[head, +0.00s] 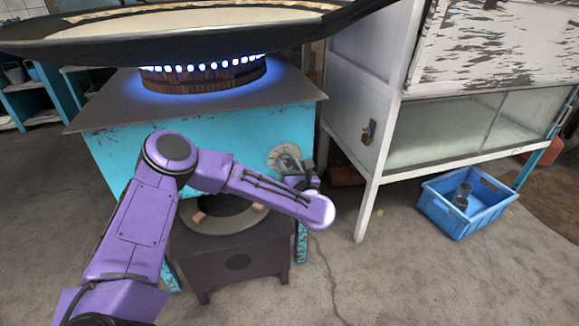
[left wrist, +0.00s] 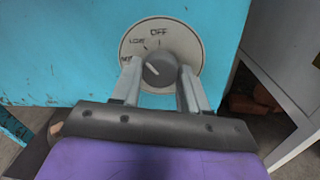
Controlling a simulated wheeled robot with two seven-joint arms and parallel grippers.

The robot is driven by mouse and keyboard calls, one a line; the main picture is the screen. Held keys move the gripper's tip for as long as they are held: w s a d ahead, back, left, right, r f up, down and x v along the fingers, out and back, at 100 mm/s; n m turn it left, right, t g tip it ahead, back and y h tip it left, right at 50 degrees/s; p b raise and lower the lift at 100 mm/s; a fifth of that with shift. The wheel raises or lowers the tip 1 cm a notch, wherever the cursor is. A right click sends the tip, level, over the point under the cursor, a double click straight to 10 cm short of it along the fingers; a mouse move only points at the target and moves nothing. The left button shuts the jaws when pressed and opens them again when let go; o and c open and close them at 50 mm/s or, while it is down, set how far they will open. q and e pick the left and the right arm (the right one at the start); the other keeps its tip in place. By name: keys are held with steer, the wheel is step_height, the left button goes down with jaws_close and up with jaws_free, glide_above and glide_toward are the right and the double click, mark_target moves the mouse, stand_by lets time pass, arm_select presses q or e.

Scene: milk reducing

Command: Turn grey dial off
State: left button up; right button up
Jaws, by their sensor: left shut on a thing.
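The grey dial (left wrist: 160,69) sits on a round pale plate (left wrist: 162,42) on the front of the turquoise stove (head: 240,128). The plate reads "OFF" at the top and a partly legible word like "LOW" to its left. The knob's white line points up and left, not straight at "OFF". My left gripper (left wrist: 160,84) has a finger on each side of the knob and is shut on it. In the head view the left gripper (head: 292,170) is at the plate, and the knob is hidden behind it. My right gripper is not in view.
Blue flames (head: 205,70) burn on the burner under a wide pan (head: 180,45). A dark low stove (head: 232,250) stands below my arm. A white cabinet (head: 350,110) is close on the right, with a blue crate (head: 470,222) on the floor beyond. Floor at front right is clear.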

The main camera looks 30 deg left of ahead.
arm_select(q)
steer(key=m+p, duration=0.2)
steer(key=m, duration=0.2)
steer(key=shift+r+p, duration=0.1)
steer(key=shift+p, duration=0.25)
steer(key=shift+s+a+m+p, duration=0.1)
steer(key=shift+m+p, duration=0.85)
steer(key=shift+m, duration=0.95)
steer(key=shift+f, duration=0.2)
steer(key=o, duration=1.1)
steer(key=shift+t, duration=0.3)
steer(key=shift+c, duration=0.2)
